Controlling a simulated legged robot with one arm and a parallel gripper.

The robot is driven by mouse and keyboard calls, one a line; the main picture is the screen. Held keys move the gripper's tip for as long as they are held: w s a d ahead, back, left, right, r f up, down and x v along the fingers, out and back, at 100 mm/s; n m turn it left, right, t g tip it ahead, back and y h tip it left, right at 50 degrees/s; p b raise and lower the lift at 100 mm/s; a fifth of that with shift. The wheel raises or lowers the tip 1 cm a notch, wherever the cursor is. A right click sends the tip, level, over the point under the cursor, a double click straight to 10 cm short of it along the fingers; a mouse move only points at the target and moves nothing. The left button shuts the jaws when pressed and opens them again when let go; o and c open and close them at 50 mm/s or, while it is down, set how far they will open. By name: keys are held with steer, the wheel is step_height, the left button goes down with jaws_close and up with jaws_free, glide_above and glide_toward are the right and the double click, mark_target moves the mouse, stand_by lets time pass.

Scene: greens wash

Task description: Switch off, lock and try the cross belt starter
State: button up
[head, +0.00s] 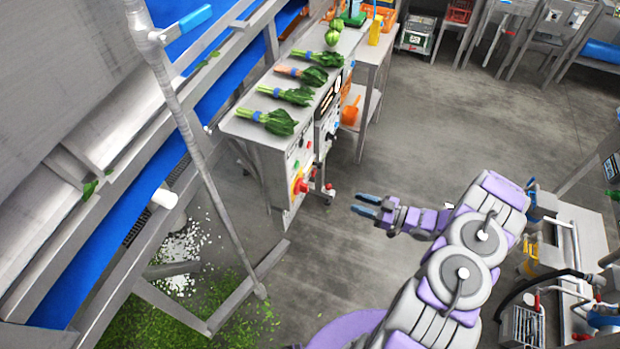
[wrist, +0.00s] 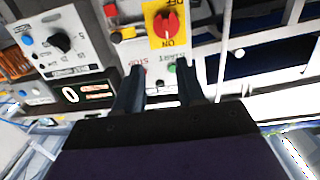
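The starter box (head: 275,165) is a grey cabinet under the end of the bench with the greens. Its red rotary switch (head: 300,186) sits on a yellow plate. In the wrist view the red switch handle (wrist: 166,24) stands roughly upright on the plate, with "ON" printed below it. Labels STOP and START and a green button (wrist: 173,68) show below the plate; the stop button is mostly hidden by a finger. My gripper (head: 366,205) is open and empty, to the right of the box and apart from it. Its two fingers (wrist: 158,85) are spread in the wrist view.
A panel with a black knob (wrist: 61,42) and a display (wrist: 82,94) are left of the switch. Small red and yellow items (wrist: 118,34) sit beside the plate. Bunched greens (head: 285,95) lie on the bench. A slanted pole (head: 205,170) stands left. Floor around my gripper is clear.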

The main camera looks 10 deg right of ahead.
mark_target(303, 187)
steer(key=s+b+x, duration=0.1)
steer(key=b+x, duration=0.3)
steer(key=x, duration=1.3)
steer(key=shift+w+a+r+y, duration=0.15)
steer(key=shift+a+r+y, duration=0.2)
steer(key=shift+a, duration=0.3)
jaws_close()
